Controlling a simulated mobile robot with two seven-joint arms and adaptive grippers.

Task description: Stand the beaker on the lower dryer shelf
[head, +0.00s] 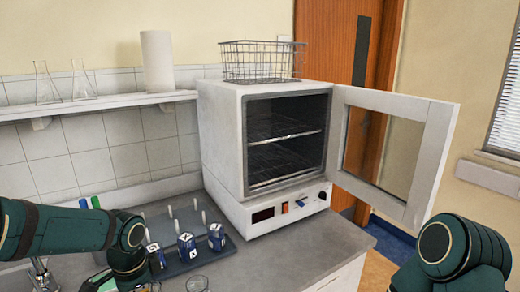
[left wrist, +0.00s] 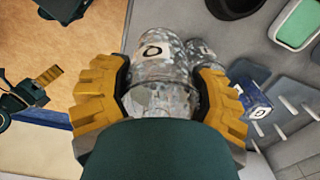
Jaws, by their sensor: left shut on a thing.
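The beaker (left wrist: 160,65) is clear, speckled-looking glass with a dark round mark. In the left wrist view it sits between the yellow fingers of my left gripper (left wrist: 167,80), which is shut on it. In the head view my left arm reaches down at the lower left, and its fingers are not clearly visible. The white dryer (head: 222,150) stands on the counter with its door (head: 440,150) swung open to the right. The lower shelf (head: 280,172) is a wire rack, seen empty below an upper rack (head: 285,137). My right gripper is out of view.
A peg rack (head: 225,250) with several blue-and-white items stands left of the dryer. A wire basket (head: 262,62) sits on the dryer. A wall shelf (head: 110,102) holds flasks. The counter in front of the dryer (head: 290,255) is clear.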

